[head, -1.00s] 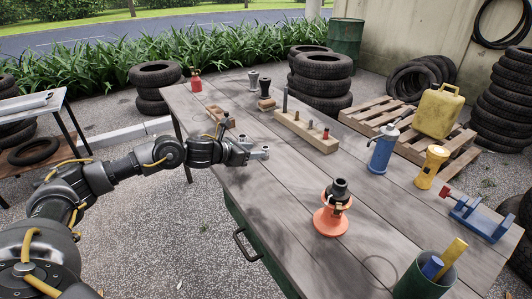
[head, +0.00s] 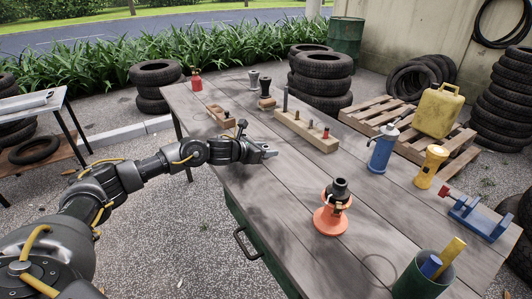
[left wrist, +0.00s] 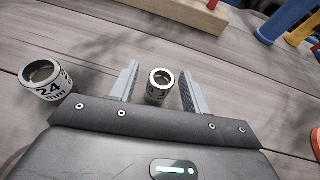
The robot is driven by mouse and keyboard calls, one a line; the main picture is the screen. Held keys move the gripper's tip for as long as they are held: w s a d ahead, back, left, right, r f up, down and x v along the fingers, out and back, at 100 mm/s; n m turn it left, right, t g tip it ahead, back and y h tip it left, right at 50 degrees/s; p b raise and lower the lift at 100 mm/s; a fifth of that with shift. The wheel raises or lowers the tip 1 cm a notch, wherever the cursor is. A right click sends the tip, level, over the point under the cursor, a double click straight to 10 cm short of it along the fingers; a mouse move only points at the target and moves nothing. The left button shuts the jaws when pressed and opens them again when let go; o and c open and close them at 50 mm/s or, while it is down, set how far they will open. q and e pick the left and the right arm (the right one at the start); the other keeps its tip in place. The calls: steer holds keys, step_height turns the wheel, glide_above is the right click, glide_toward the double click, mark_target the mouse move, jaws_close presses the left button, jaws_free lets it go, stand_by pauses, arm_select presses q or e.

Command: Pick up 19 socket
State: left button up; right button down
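My left gripper (head: 268,152) is open and low over the near left part of the table. In the left wrist view its two fingers (left wrist: 160,75) stand apart on either side of a small light metal socket (left wrist: 159,88). This socket stands upright with gaps to both fingers; its label is too small to read, so I cannot confirm it is the 19. A larger socket marked 24 mm (left wrist: 46,84) stands outside the left finger. In the head view the sockets are mostly hidden by the gripper. My right gripper is not in view.
A wooden block with upright pieces (head: 306,132) stands beyond the gripper. An orange stand with a dark top (head: 331,221) is to the right, with a blue bottle (head: 383,150) and yellow flashlight (head: 429,166) farther off. The table (head: 280,195) is clear between gripper and orange stand.

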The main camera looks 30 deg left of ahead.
arm_select(q)
jaws_close()
